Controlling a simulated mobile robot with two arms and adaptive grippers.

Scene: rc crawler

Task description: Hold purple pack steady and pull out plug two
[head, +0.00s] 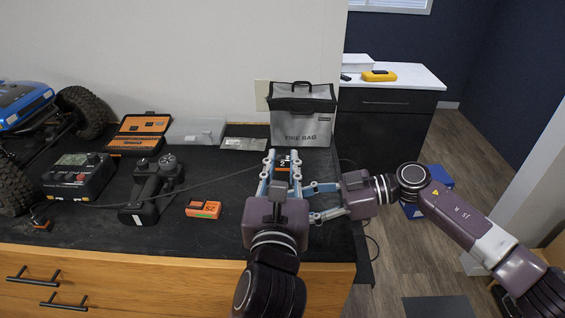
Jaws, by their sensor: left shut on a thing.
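A small black and orange piece marked "2" (283,163) is between the fingertips of my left gripper (283,160). That gripper reaches up from the bottom middle and is shut on the piece, in front of the grey bag. The fingers hide part of it, so I cannot tell if it is joined to anything. My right gripper (311,203) comes in from the right, its fingers spread and pointing left beside the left gripper. I see nothing between them; their tips are close to the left gripper. I cannot make out a purple pack.
A grey fire bag (303,117) stands behind. Left on the black mat are an orange-labelled pack (203,208), a black transmitter (151,189), a charger (78,176), an orange case (140,132) and a crawler (25,105). The bench ends just right of the grippers.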

